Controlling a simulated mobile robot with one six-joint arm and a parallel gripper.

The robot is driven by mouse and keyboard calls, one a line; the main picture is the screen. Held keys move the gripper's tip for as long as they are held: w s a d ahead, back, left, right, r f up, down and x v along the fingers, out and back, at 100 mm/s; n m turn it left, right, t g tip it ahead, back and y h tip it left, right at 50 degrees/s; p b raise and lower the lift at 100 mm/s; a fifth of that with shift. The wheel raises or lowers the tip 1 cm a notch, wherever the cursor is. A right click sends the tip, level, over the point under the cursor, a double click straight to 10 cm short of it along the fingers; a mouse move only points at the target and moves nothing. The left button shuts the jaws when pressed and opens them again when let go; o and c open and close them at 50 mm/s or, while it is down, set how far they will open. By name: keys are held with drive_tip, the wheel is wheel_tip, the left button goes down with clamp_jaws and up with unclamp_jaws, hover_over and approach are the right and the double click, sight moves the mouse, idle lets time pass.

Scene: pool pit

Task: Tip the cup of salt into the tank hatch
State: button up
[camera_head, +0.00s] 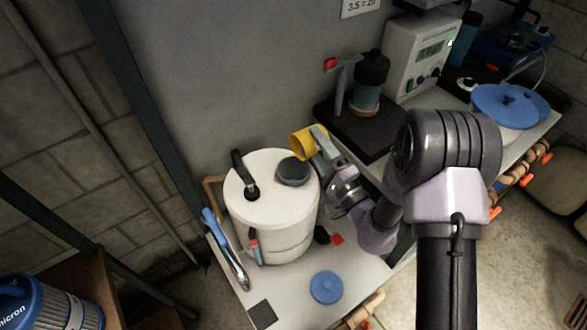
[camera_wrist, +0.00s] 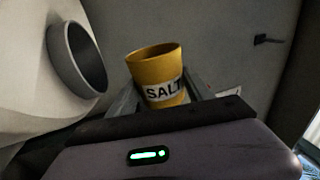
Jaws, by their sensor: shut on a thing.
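The yellow salt cup (camera_head: 301,146) is held in my gripper (camera_head: 318,143), above and just right of the tank's top in the head view. In the wrist view the cup (camera_wrist: 158,75) shows its SALT label and sits between my jaws (camera_wrist: 160,98), tilted slightly. Its contents cannot be seen. The white tank (camera_head: 272,212) stands on a light platform. Its round dark hatch (camera_head: 293,172) is open, close below the cup. The hatch (camera_wrist: 77,58) also shows at the left in the wrist view, apart from the cup.
A dark bottle (camera_head: 369,78) and a white meter box (camera_head: 418,57) stand on the bench at the right. A grey wall is behind.

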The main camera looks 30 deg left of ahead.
drive_tip(key=shift+s+a+r+n+g+y+b, duration=0.2)
drive_tip(key=shift+r+n+g+b, duration=0.1)
drive_tip(key=shift+n+b, duration=0.75)
drive_tip(key=shift+s+a+r+n+g+y+b, duration=0.1)
drive_tip(key=shift+s+r+n+g+y+b, duration=0.15)
drive_tip(key=shift+n+b, duration=0.8)
idle(1.8)
drive_tip(key=shift+s+f+n+g+b, duration=0.1)
drive_tip(key=shift+f+n+g+b, duration=0.25)
drive_tip(key=shift+b, duration=0.85)
